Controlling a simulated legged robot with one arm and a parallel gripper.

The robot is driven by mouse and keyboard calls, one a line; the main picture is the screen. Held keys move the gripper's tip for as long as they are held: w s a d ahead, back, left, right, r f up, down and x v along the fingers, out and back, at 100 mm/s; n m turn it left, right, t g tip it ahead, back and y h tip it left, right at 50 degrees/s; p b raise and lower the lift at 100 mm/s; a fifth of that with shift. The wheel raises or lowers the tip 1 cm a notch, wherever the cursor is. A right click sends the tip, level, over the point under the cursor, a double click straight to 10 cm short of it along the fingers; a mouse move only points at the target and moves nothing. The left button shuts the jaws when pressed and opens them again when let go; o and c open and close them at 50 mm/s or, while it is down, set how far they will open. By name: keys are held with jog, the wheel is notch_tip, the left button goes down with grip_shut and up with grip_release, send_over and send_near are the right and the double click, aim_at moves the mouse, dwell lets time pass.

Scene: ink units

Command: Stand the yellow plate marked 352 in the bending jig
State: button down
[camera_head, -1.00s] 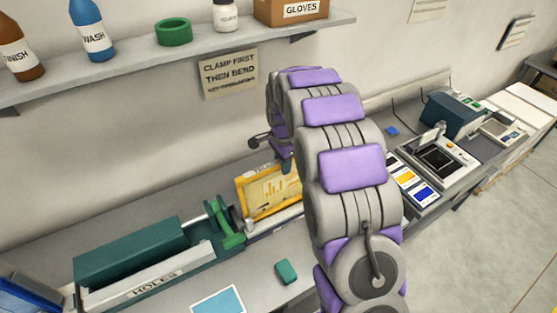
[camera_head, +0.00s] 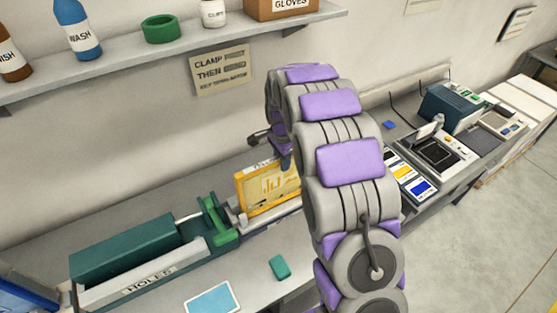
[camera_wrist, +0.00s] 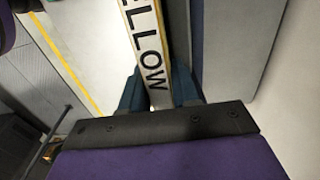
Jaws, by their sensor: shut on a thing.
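The yellow-framed plate (camera_head: 252,196) stands nearly upright over the back bench, left of my arm, with a pale face and yellow markings. Its right part is hidden by my arm, and no number 352 is legible. In the wrist view, an edge strip of the plate (camera_wrist: 146,45) reads "ELLOW" and runs between the blue fingers of my gripper (camera_wrist: 158,92), which is shut on it. A low grey fixture (camera_head: 262,223) lies under the plate, perhaps the bending jig. I cannot tell whether the plate's lower edge is seated in it.
A green hole unit (camera_head: 135,250) marked HOLES with a green lever (camera_head: 217,220) stands just left of the plate. A small green block (camera_head: 279,267) and a blue card (camera_head: 213,299) lie in front. A wall shelf (camera_head: 200,45) with bottles hangs above. Devices stand at right.

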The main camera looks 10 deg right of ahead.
jog(key=shift+s+f, duration=0.15)
jog(key=shift+f, duration=0.1)
jog(key=c, duration=1.2)
grip_release()
jog(key=shift+a, duration=0.25)
jog(key=shift+o, duration=0.6)
jog(key=shift+a+f, duration=0.1)
jog(key=shift+a, duration=0.1)
jog(key=o, duration=0.3)
jog(key=shift+a, duration=0.25)
jog(key=shift+w+d+r, duration=0.2)
jog(key=shift+d+r, duration=0.1)
jog(key=shift+d, duration=0.25)
jog(key=r, duration=1.7)
jog(key=shift+a, duration=0.4)
jog(key=shift+a, duration=0.2)
